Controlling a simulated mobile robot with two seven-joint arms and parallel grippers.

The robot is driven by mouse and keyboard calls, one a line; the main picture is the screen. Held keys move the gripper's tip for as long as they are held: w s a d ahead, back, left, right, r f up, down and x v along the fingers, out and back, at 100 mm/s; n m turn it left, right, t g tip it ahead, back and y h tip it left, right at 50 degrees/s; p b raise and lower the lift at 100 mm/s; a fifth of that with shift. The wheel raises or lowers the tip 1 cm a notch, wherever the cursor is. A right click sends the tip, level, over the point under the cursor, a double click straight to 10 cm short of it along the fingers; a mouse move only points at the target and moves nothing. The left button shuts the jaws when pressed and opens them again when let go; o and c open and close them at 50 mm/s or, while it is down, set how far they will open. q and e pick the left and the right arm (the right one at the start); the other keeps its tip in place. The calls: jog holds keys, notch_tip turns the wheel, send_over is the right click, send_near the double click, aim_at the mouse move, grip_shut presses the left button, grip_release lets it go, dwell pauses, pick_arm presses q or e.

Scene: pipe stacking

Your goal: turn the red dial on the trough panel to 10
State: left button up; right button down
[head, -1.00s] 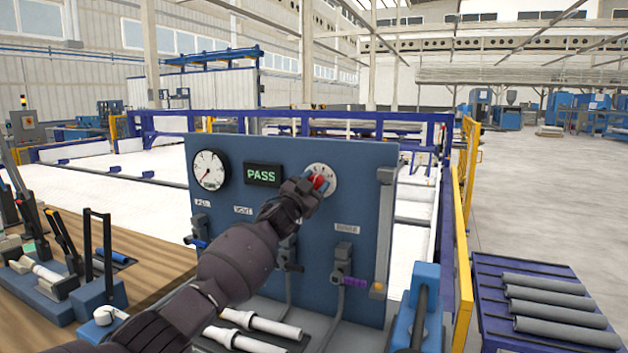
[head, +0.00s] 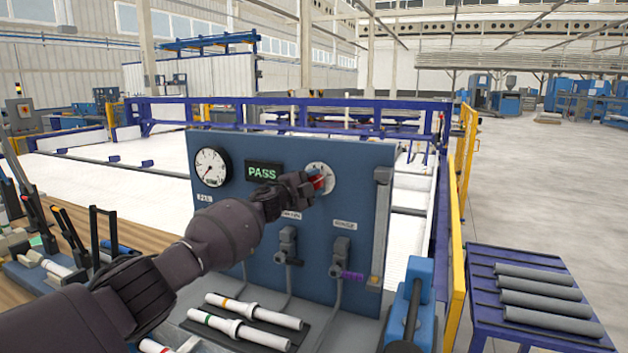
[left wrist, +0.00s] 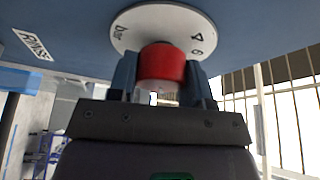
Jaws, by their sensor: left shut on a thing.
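The red dial (head: 316,180) sits on a round white scale plate (head: 323,170) at the upper right of the blue trough panel (head: 237,262). My left gripper (head: 311,183) reaches in from the left and is shut on the dial. In the left wrist view the red dial (left wrist: 162,66) is between the two fingers (left wrist: 163,82), against the white scale plate (left wrist: 150,22). A few marks show on the plate's rim, but I cannot read the dial's setting. My right gripper is not in view.
A pressure gauge (head: 210,167) and a green PASS display (head: 263,172) are left of the dial. Valves (head: 340,259) with handles sit below. White pipes (head: 237,331) lie at the panel's foot. A blue table (head: 480,275) with grey pipes stands right.

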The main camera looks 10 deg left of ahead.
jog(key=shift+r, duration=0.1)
pick_arm(q)
jog(key=shift+m, duration=0.3)
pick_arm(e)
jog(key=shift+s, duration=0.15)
pick_arm(q)
jog(key=o, duration=0.9)
jog(key=p+v, duration=0.2)
jog(key=v, duration=0.8)
jog(key=shift+s+a, duration=0.25)
jog(key=shift+s, duration=0.05)
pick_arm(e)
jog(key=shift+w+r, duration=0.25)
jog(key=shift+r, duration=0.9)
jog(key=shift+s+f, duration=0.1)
